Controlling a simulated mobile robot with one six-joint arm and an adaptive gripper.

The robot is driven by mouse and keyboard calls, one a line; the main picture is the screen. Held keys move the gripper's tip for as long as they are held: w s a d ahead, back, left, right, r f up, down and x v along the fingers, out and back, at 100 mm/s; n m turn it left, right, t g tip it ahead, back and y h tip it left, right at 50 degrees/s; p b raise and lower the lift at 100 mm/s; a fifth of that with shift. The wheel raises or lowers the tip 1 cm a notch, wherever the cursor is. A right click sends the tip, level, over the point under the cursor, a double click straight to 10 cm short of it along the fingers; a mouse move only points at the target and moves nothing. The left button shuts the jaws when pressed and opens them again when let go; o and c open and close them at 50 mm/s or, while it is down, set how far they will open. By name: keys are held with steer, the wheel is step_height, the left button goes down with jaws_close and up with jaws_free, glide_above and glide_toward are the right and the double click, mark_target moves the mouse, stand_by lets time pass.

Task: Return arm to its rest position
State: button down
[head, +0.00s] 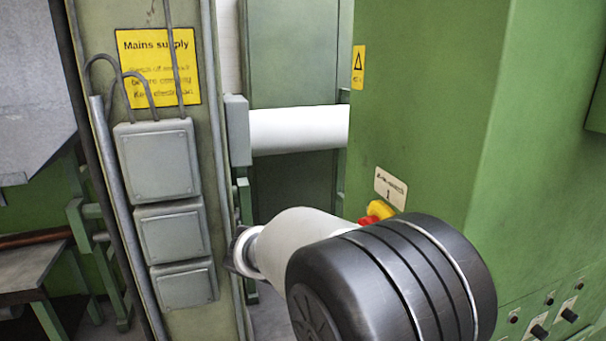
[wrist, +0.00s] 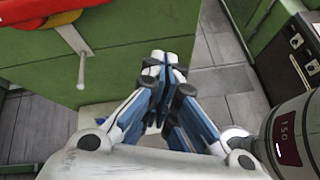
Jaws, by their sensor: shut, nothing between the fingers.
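My gripper (wrist: 165,66) shows in the wrist view with its blue and white fingers drawn together at the tips. It is shut and empty. A green surface lies behind and to the left of the fingertips, and grey floor shows to the right. In the head view my arm, with a white link and a black joint, fills the lower middle. The gripper itself does not show there. The arm partly covers a red and yellow switch (head: 379,210) on the green cabinet. A red and yellow part with a pale rod (wrist: 82,70) shows at the wrist view's upper left.
The large green cabinet (head: 430,110) stands close on the right, with knobs (head: 539,331) low down. A post with grey electrical boxes (head: 158,160) and a yellow "Mains supply" sign (head: 157,88) stands left. A metal bench (head: 22,270) is at far left. Tiled floor (wrist: 215,90) is clear.

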steer(key=s+f+m+y+b, duration=0.3)
steer(key=s+f+m+b, duration=0.2)
steer(key=s, duration=0.3)
steer(key=s+d+f+m+t+y+b, duration=0.1)
steer(key=s+f+m+y+b, duration=0.3)
steer(key=s, duration=0.5)
steer(key=s+d+f+m+t+y+b, duration=0.1)
steer(key=s+f+m+y+b, duration=0.3)
steer(key=s+f+m+b, duration=0.4)
steer(key=shift+s+d, duration=0.15)
steer(key=shift+s, duration=0.45)
